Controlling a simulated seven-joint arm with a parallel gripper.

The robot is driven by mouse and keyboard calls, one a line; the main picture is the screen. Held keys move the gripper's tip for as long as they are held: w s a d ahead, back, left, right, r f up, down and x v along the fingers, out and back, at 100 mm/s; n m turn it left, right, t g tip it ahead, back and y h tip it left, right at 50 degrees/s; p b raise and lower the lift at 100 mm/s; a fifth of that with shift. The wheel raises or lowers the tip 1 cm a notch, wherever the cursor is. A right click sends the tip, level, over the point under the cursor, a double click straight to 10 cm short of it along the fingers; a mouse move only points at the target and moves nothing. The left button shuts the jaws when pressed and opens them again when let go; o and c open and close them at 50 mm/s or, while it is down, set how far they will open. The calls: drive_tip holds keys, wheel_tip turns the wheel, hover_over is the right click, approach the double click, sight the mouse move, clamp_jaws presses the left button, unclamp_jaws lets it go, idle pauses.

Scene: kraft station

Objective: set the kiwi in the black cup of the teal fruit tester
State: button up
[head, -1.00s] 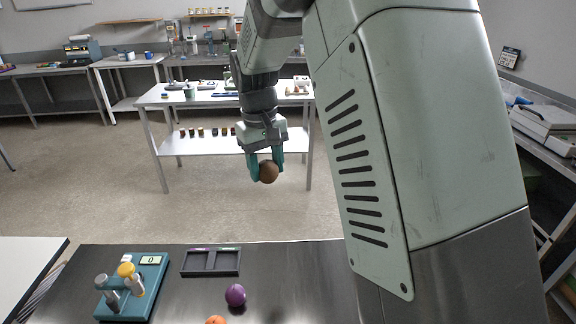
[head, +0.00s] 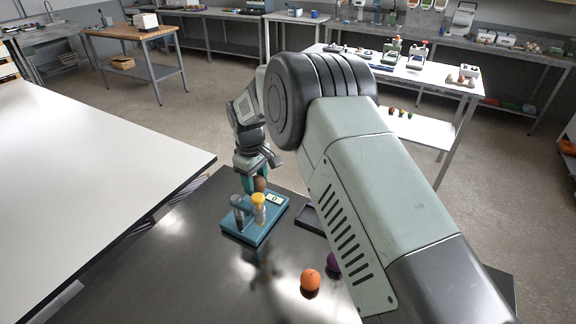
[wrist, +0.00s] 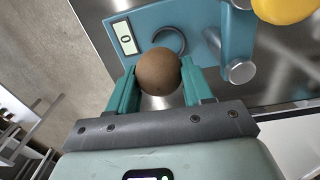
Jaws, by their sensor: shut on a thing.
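My gripper (wrist: 158,88) is shut on the brown kiwi (wrist: 157,70), with one teal finger on each side of it. In the head view the kiwi (head: 260,184) shows just behind the tester's posts, at its far edge. The teal fruit tester (head: 245,237) stands on the dark table, with a grey post, a yellow-topped post and a small display reading 0. In the wrist view the black cup (wrist: 170,37) shows as a dark ring just beyond the kiwi, partly hidden by it. I cannot tell how high the kiwi is above the tester.
An orange fruit (head: 311,280) and a purple fruit (head: 333,262) lie on the dark table at the right. A dark tray (head: 308,217) sits beside the tester, partly hidden by my arm. A white table (head: 90,170) stands at the left.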

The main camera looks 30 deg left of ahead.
drive_tip(key=shift+s+a+f, duration=0.45)
drive_tip(key=shift+a+f, duration=0.05)
drive_tip(key=shift+a, duration=0.05)
drive_tip(key=shift+f, duration=2.65)
drive_tip(key=shift+f, duration=0.75)
drive_tip(key=o, duration=1.1)
drive_tip(key=shift+o, duration=0.2)
drive_tip(key=shift+r, duration=4)
